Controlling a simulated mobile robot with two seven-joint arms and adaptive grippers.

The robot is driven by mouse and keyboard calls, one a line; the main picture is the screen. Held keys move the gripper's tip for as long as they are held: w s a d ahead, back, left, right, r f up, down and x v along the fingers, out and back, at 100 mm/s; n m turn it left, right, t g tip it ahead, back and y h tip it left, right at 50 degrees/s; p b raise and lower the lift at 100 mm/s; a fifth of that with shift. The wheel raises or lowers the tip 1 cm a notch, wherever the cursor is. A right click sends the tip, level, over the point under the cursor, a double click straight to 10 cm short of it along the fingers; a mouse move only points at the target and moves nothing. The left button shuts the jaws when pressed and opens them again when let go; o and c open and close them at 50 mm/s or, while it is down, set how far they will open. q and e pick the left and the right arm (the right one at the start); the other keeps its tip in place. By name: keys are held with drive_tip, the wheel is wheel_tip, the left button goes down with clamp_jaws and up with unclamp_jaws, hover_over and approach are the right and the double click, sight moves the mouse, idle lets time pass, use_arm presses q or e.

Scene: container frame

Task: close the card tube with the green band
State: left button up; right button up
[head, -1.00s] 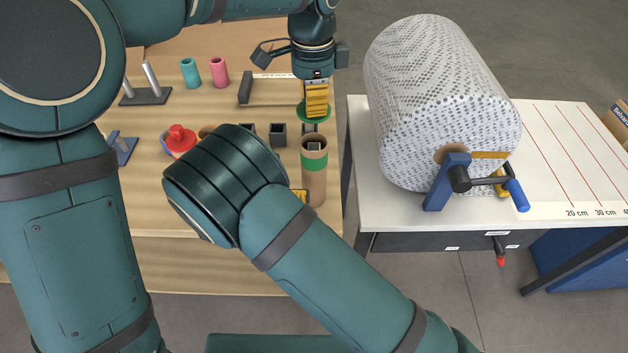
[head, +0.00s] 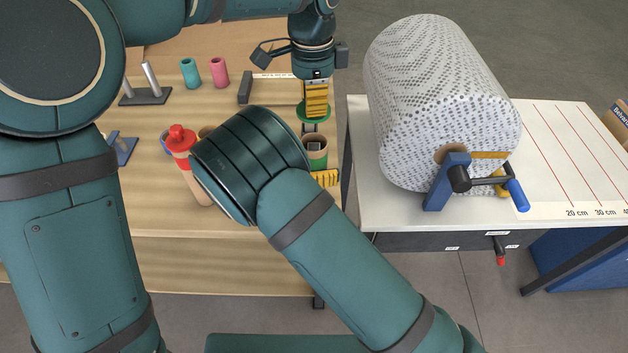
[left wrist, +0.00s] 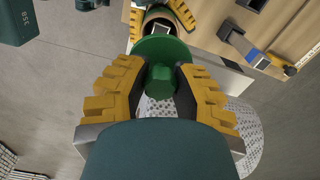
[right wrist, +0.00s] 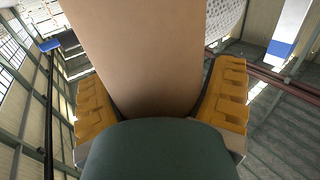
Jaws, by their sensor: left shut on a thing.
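The card tube with the green band (head: 317,157) stands upright near the table's right edge, its top open; its lower part is hidden by my right arm. My left gripper (head: 316,103) is shut on the green cap (head: 303,113) by its knob. The cap (left wrist: 160,62) is above the tube mouth, apart from it, in the left wrist view. My right gripper (head: 325,179) is low at the tube, its fingers spread on both sides of it. The tube (right wrist: 140,50) fills the space between them in the right wrist view; I see no clear grip.
A red-capped tube (head: 181,145) stands left of my right forearm. Teal (head: 190,72) and pink (head: 219,72) pieces and a metal peg stand (head: 148,92) are farther back. A white bench (head: 400,212) with a large patterned roll (head: 440,105) stands to the right.

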sight(312, 122)
drive_tip(key=c, duration=1.1)
use_arm(q)
drive_tip(key=shift+s+a+f, duration=0.15)
drive_tip(key=shift+f, duration=2.35)
use_arm(e)
drive_tip(key=shift+c, duration=0.3)
use_arm(q)
drive_tip(key=shift+f, duration=0.9)
drive_tip(key=shift+f, duration=0.6)
drive_tip(key=o, duration=0.8)
wheel_tip(312, 122, up, 12)
